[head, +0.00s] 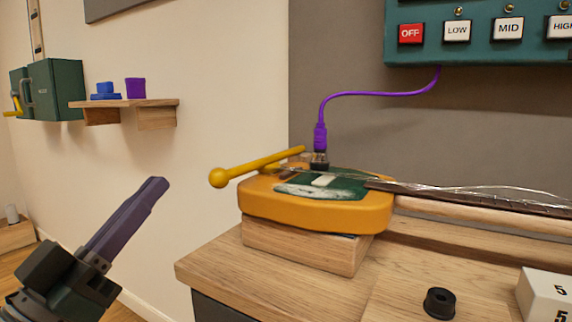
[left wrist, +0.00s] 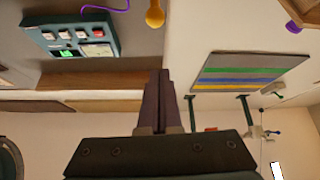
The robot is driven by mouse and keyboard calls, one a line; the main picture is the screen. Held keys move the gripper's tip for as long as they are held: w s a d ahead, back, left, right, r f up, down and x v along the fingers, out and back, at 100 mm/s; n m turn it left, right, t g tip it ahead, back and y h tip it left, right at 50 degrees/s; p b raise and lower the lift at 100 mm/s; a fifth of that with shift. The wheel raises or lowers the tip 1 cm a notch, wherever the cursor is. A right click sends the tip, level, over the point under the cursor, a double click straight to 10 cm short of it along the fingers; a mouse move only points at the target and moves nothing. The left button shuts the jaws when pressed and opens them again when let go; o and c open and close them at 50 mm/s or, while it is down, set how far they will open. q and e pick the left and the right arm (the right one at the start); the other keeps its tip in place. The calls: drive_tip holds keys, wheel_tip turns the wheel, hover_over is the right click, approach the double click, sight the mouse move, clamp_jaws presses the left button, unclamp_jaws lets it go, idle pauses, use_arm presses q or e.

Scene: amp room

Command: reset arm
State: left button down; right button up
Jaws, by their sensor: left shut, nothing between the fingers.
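My left gripper (head: 152,190) is at the lower left of the head view, raised in free space to the left of the wooden bench. Its purple-grey fingers are shut together with nothing between them and point up and to the right. In the left wrist view the closed fingers (left wrist: 160,82) show in the middle. The gripper touches nothing. My right gripper is not in view.
A wall shelf (head: 150,103) holds blue and purple blocks. A teal button panel (head: 480,50) hangs above.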

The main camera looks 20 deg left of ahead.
use_arm(q)
drive_tip(key=shift+s+f, duration=0.25)
drive_tip(key=shift+s, duration=0.3)
